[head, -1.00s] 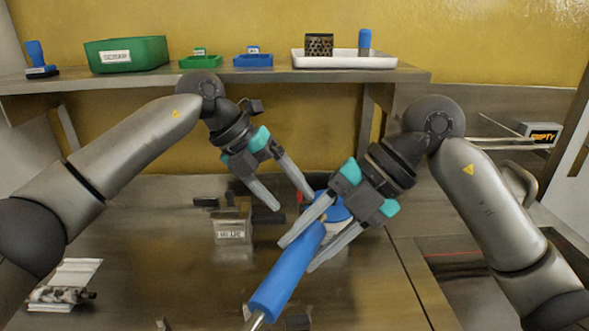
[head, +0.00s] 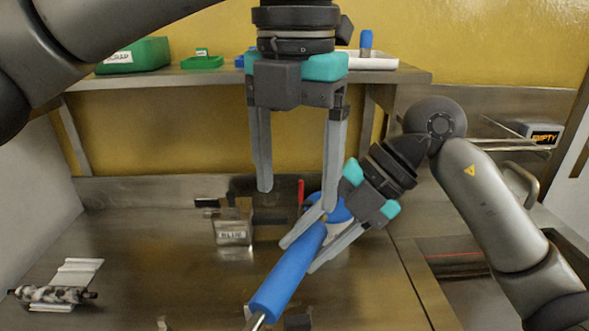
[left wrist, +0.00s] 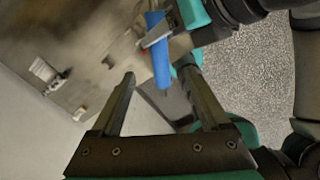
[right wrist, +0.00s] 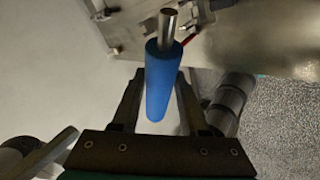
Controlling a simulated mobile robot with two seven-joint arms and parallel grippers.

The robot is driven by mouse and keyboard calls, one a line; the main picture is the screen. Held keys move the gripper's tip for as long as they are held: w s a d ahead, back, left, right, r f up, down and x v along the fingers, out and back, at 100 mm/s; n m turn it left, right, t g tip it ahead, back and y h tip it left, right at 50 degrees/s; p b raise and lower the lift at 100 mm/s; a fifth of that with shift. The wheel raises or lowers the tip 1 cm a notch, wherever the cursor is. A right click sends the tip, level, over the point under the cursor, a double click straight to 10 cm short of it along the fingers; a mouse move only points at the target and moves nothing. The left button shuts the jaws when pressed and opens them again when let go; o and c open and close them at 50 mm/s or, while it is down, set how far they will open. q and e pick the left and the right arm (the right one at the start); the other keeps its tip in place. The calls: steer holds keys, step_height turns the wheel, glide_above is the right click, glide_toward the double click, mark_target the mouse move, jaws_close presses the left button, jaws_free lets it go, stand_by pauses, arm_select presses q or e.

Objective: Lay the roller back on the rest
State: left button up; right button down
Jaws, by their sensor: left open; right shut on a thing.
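A blue cylinder with a metal rod at one end (head: 285,275) is held by my right gripper (head: 298,257), tilted, its rod end toward the bottom of the head view. In the right wrist view the blue cylinder (right wrist: 163,80) sits between the fingers. My left gripper (head: 297,200) is open and empty, fingers pointing down, above and behind the right gripper. A mottled black-and-white roller (head: 50,295) lies at the far left of the table by a white plate-like piece (head: 78,268), possibly its rest. I cannot tell whether the roller is seated on it.
A blue round-topped item (head: 338,208) is partly hidden behind the grippers. The back shelf (head: 215,78) holds a green bin (head: 140,56) and trays. The table's left middle is clear.

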mark_target(296, 255)
arm_select(q)
step_height(296, 255, down, 12)
steer(key=shift+r, duration=0.1)
stand_by(0.4)
steer(key=shift+c, duration=0.3)
steer(key=shift+d, duration=0.15)
jaws_close()
arm_select(e)
steer(key=shift+c, duration=1.7)
jaws_free()
